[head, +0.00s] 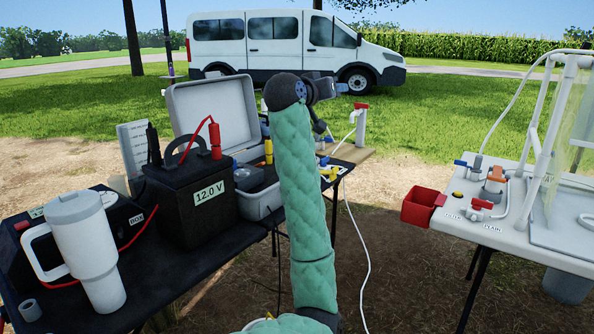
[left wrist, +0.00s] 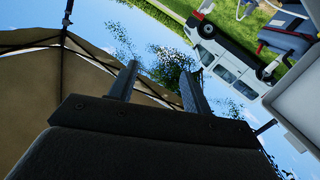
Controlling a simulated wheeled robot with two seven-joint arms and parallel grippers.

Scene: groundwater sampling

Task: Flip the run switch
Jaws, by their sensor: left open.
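I cannot make out a run switch in either view. An open grey case (head: 258,200) stands on the dark left table, its raised lid (head: 212,115) at the back; dark equipment sits inside, partly hidden by the black battery box and my green padded arm. My left gripper (left wrist: 158,72) is open and empty in the left wrist view, its two fingers apart against sky and trees. My right gripper is not in view.
A black battery box (head: 192,205) marked 12.0 V and a white tumbler (head: 85,250) stand on the left table (head: 165,285). A pale hose hangs between the tables over open ground.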

